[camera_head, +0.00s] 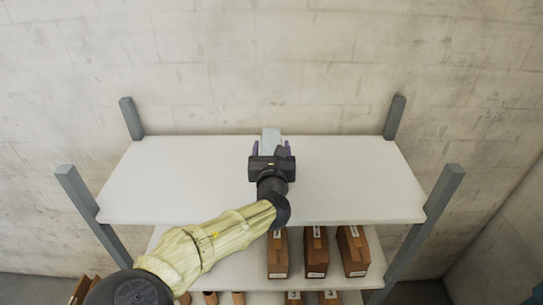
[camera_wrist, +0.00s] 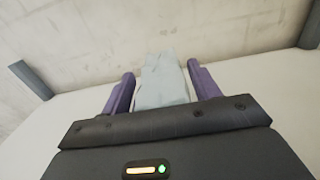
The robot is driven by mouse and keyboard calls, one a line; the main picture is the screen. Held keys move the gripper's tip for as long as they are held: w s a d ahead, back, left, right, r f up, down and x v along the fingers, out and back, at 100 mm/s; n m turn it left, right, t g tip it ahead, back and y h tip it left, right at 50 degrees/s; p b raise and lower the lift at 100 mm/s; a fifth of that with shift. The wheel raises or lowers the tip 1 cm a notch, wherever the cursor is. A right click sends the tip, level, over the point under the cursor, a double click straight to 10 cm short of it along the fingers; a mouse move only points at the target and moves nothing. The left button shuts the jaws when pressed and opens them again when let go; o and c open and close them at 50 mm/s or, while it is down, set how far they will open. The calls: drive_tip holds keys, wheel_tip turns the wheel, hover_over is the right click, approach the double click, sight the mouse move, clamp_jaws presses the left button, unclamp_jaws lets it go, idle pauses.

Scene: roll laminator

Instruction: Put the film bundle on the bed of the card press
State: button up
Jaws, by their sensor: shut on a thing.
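A pale grey-blue, flat-sided bundle (camera_head: 271,138), which looks like the film bundle, is at the middle of the top shelf, towards its back edge. It also shows in the wrist view (camera_wrist: 163,82) between the two purple fingers. My gripper (camera_head: 271,148) is shut on it, with one finger on either side; in the wrist view the fingers (camera_wrist: 158,90) flank it. I cannot tell whether the bundle touches the shelf or is just above it. Its lower part is hidden by my gripper body. No card press can be made out in either view.
The white top shelf (camera_head: 170,180) is bare on both sides of my gripper. Grey posts (camera_head: 395,118) stand at its corners, and a concrete wall (camera_head: 270,60) is close behind. Several brown boxes (camera_head: 316,255) stand on the shelf below, at the right.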

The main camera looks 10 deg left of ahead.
drive_tip(key=shift+w+f+p, duration=0.15)
drive_tip(key=shift+f+p, duration=0.15)
drive_tip(key=shift+f, duration=1.1)
drive_tip(key=shift+s+f, duration=0.15)
drive_tip(key=shift+s, duration=0.05)
drive_tip(key=o, duration=1)
drive_tip(key=shift+o, duration=1.1)
drive_tip(key=shift+w, duration=0.2)
drive_tip(key=shift+s+r, duration=0.2)
drive_tip(key=shift+r, duration=0.1)
drive_tip(key=shift+s+f, duration=0.1)
drive_tip(key=shift+s, duration=0.2)
drive_tip(key=p+v, duration=0.1)
drive_tip(key=v, duration=1)
drive_tip(key=shift+s+f+p, duration=0.1)
drive_tip(key=shift+s+p, duration=0.05)
drive_tip(key=shift+p, duration=0.2)
drive_tip(key=shift+o, duration=0.3)
